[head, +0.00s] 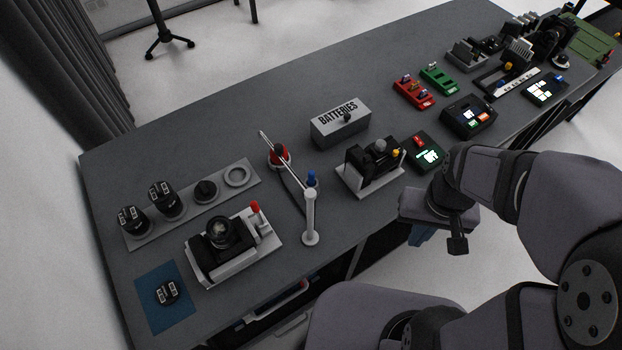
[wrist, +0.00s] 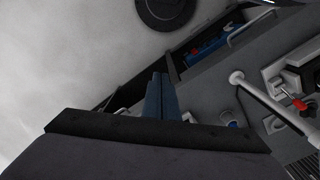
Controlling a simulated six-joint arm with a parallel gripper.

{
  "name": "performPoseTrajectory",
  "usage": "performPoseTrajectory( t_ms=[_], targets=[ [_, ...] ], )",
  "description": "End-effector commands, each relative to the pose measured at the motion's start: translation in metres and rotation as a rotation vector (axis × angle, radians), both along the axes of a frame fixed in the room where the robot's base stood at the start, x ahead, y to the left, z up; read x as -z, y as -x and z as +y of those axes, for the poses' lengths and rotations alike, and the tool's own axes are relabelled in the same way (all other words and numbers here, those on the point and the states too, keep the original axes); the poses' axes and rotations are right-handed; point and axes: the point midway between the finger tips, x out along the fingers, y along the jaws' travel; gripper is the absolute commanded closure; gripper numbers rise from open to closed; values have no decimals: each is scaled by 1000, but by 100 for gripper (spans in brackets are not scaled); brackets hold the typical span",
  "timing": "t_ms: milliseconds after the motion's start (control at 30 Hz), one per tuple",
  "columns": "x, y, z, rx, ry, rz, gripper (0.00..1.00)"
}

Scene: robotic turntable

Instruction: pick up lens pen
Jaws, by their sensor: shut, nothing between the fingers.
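I cannot pick out the lens pen for certain. A small blue-topped upright piece (head: 312,179) stands behind the white post (head: 310,218) near the table's front edge; it may be the pen. A blue-rimmed round piece (wrist: 232,124) in the wrist view may be the same thing. My gripper (head: 421,236) hangs beyond the table's front edge, to the right of the post and apart from everything on the table. Its blue fingers (wrist: 161,98) are together and empty in the wrist view.
A camera on a grey plate (head: 220,236) sits left of the post. A red-based item (head: 279,156) and the BATTERIES box (head: 340,128) stand behind. Another camera device (head: 374,160) is to the right. Open drawers lie under the front edge. The air around my gripper looks clear.

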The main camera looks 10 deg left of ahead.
Motion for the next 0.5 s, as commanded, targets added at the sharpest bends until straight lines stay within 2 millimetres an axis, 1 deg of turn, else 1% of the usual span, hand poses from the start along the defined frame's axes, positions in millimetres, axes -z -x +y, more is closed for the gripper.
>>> performPoseTrajectory(
  t_ms=[67,100,167,200,233,500],
  targets=[
    [0,0,0,0,0,0,100],
    [0,0,0,0,0,0,90],
    [0,0,0,0,0,0,76],
    [0,0,0,0,0,0,67],
    [0,0,0,0,0,0,63],
    [0,0,0,-1,0,0,63]
  ],
)
